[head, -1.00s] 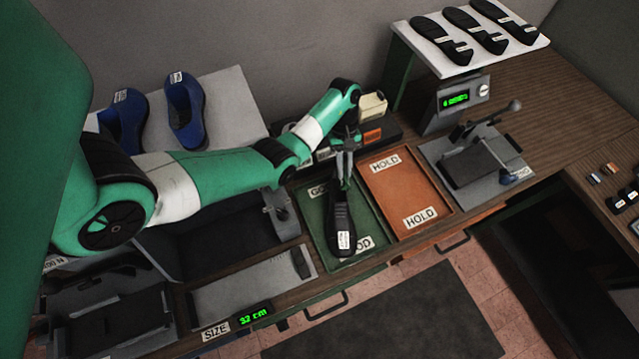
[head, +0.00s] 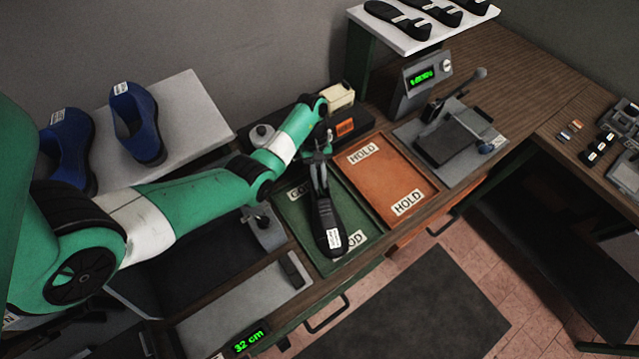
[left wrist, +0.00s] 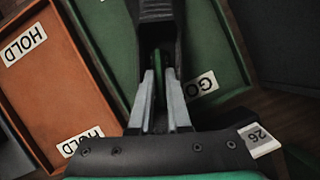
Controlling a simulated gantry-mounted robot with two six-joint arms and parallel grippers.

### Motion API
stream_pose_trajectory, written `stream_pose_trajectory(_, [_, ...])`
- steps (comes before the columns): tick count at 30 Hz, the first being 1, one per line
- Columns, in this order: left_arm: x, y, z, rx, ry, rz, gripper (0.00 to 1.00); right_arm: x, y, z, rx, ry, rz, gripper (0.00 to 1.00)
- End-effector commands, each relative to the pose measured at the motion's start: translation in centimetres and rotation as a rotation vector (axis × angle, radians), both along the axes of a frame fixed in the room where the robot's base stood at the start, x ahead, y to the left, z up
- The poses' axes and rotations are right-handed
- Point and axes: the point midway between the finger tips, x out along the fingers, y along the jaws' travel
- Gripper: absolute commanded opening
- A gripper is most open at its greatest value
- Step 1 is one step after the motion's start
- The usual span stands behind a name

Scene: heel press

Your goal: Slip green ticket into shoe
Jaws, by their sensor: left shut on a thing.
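A black shoe (head: 324,220) with a white label near its front end lies in the green GOOD tray (head: 351,196). My left gripper (head: 320,188) reaches down over the shoe's far end, its fingers pointing at it. In the left wrist view the two grey fingers (left wrist: 161,105) are close together, with the dark shoe (left wrist: 157,15) ahead. A thin green sliver, which looks like the green ticket (left wrist: 170,76), shows at the fingers. Most of the ticket is hidden, and I cannot tell how far it sits in the shoe. My right gripper is out of view.
The orange HOLD tray (head: 378,187) is empty beside the green tray. A press fixture (head: 452,137) stands to its right. Blue shoes (head: 136,120) stand on a grey board at left. Several black soles (head: 412,17) lie on a raised white shelf.

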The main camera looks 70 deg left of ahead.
Motion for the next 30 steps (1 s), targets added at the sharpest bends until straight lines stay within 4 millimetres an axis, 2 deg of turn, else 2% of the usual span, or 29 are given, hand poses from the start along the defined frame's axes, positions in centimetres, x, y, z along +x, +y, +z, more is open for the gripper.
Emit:
stream_pose_trajectory(8, [0.0,0.0,-0.2,0.001,-0.001,0.0,0.0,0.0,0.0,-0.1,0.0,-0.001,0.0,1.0])
stream_pose_trajectory(9, [0.0,0.0,-0.3,0.001,-0.001,0.0,0.17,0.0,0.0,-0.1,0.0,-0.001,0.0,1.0])
stream_pose_trajectory(11, [0.0,0.0,-0.2,0.001,-0.001,0.0,0.28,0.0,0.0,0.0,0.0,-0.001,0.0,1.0])
stream_pose_trajectory(21, [0.1,0.2,0.4,0.002,-0.002,0.001,0.29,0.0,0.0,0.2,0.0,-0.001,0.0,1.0])
stream_pose_trajectory(25, [0.2,1.0,2.3,0.002,-0.004,0.002,0.29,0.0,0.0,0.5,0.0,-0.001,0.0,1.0])
stream_pose_trajectory(30, [0.4,2.6,7.0,0.002,-0.002,0.003,0.29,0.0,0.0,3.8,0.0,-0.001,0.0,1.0])
